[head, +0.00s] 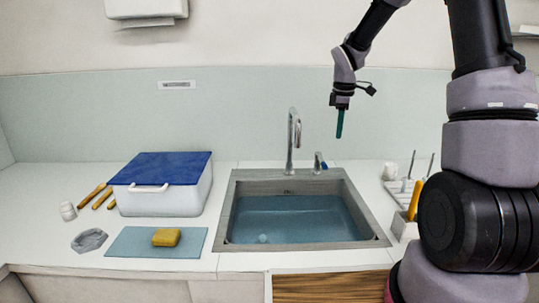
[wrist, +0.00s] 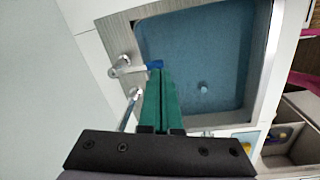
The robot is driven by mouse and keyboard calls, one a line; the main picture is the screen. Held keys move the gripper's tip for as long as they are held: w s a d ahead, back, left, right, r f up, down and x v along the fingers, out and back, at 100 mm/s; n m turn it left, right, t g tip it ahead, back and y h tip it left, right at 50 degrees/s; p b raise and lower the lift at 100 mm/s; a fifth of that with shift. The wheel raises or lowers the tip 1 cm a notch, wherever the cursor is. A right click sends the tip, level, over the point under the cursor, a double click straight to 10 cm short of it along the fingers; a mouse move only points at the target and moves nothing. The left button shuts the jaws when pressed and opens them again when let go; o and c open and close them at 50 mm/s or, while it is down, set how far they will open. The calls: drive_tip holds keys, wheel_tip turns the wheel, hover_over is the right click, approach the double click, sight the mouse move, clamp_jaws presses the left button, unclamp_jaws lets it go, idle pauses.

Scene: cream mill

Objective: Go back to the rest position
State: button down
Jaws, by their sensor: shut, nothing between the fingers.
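My gripper (head: 339,122) hangs pointing down in the air above the back right of the sink, behind and to the right of the tap. Its green fingers are together with nothing between them. In the wrist view the closed fingers of my gripper (wrist: 160,75) show from above, with the sink beyond them. My arm comes in from the right side of the head view and bends over at the top.
The sink (head: 232,215) holds water, with a tall tap (head: 293,140) behind it. Left stand a white bin with a blue lid (head: 165,167), a yellow sponge (head: 166,237) on a blue mat (head: 125,242), and a grey cloth (head: 89,240). A rack (head: 404,226) stands right.

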drive_tip(key=s+r+m+t, duration=0.3)
drive_tip(key=s+r+m, duration=0.6)
drive_tip(key=s+r, duration=0.55)
drive_tip(key=s+r+m+t+y, duration=0.2)
drive_tip(key=s+m, duration=0.7)
drive_tip(key=s, duration=0.5)
wheel_tip(320, 180, up, 2)
drive_tip(key=shift+s+a+r+m+t, duration=0.2)
drive_tip(key=shift+m+t, duration=0.1)
drive_tip(key=shift+t, duration=0.3)
